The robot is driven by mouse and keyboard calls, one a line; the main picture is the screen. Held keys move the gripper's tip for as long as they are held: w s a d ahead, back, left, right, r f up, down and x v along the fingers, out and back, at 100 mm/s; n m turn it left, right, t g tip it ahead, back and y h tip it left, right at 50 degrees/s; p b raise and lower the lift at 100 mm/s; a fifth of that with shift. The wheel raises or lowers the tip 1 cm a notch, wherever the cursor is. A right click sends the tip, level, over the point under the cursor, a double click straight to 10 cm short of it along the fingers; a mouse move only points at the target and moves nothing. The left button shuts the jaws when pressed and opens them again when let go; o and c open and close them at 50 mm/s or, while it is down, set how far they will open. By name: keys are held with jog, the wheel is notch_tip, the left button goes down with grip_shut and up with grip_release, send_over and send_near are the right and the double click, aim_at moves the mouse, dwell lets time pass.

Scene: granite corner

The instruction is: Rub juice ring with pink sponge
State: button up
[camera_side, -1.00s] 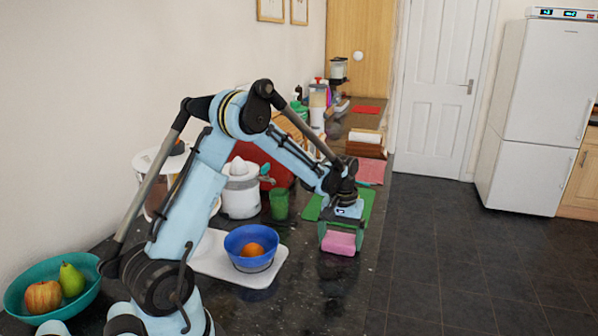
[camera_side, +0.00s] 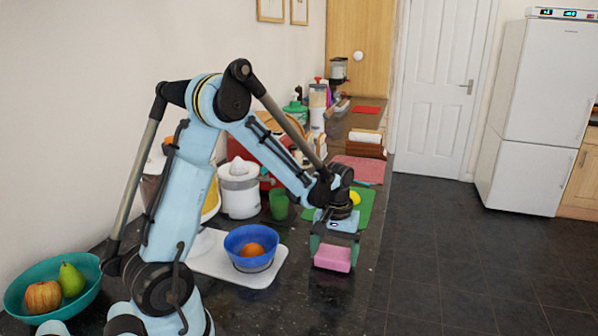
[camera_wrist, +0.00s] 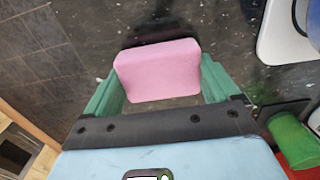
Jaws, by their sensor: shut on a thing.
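The pink sponge (camera_side: 332,258) is a block held between the two green fingers of my gripper (camera_side: 333,247), over the dark granite counter near its right edge. In the wrist view the sponge (camera_wrist: 158,70) spans the gap between the fingers of my gripper (camera_wrist: 158,78). A dark shadow or reflection lies under it, and I cannot tell whether it touches the counter. I cannot make out the juice ring on the dark speckled stone; the sponge and gripper cover part of the surface.
A blue bowl (camera_side: 243,239) with an orange fruit stands on a white board (camera_side: 263,278) left of the gripper. A green cup (camera_side: 279,204) and a green mat (camera_side: 366,203) lie behind. A teal fruit bowl (camera_side: 20,309) is at front left. The counter in front is clear.

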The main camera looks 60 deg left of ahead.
jog(key=shift+r, duration=3.75)
